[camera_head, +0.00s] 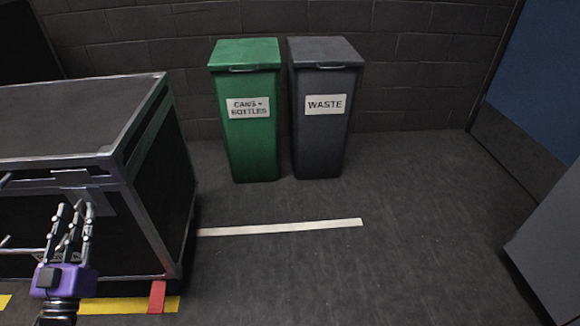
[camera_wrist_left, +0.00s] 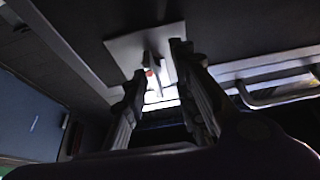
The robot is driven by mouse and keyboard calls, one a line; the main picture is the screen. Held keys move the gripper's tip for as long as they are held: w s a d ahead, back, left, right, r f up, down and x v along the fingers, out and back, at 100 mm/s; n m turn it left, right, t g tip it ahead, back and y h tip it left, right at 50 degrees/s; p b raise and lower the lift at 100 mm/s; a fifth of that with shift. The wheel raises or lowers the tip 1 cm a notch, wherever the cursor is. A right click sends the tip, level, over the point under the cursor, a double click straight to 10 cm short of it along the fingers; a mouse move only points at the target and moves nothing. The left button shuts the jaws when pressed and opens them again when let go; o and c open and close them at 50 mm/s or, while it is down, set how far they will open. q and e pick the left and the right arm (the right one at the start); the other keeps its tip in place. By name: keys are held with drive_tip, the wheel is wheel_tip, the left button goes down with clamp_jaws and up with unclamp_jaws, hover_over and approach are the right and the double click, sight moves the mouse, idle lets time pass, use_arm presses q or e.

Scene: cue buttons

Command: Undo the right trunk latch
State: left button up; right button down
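A black trunk (camera_head: 70,115) with silver metal edges stands at the left of the head view. A grey latch plate (camera_head: 103,203) is on its front near the right corner, partly hidden behind my gripper. My left gripper (camera_head: 73,209), with a purple body, is in front of this plate with its fingers pointing up towards it. In the left wrist view the fingers are apart, and the latch (camera_wrist_left: 153,66), with a small red spot, shows between and beyond them. I cannot tell whether the fingers touch it. My right gripper is not in view.
A silver bar handle (camera_wrist_left: 285,94) is to the right of the latch in the left wrist view. A green bin (camera_head: 248,130) and a dark grey waste bin (camera_head: 322,140) stand by the back wall. The floor right of the trunk is clear, with a white line (camera_head: 280,228).

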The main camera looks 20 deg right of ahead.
use_arm(q)
drive_tip(key=shift+d, duration=0.15)
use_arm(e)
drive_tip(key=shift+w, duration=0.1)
use_arm(q)
drive_tip(key=v, duration=1.2)
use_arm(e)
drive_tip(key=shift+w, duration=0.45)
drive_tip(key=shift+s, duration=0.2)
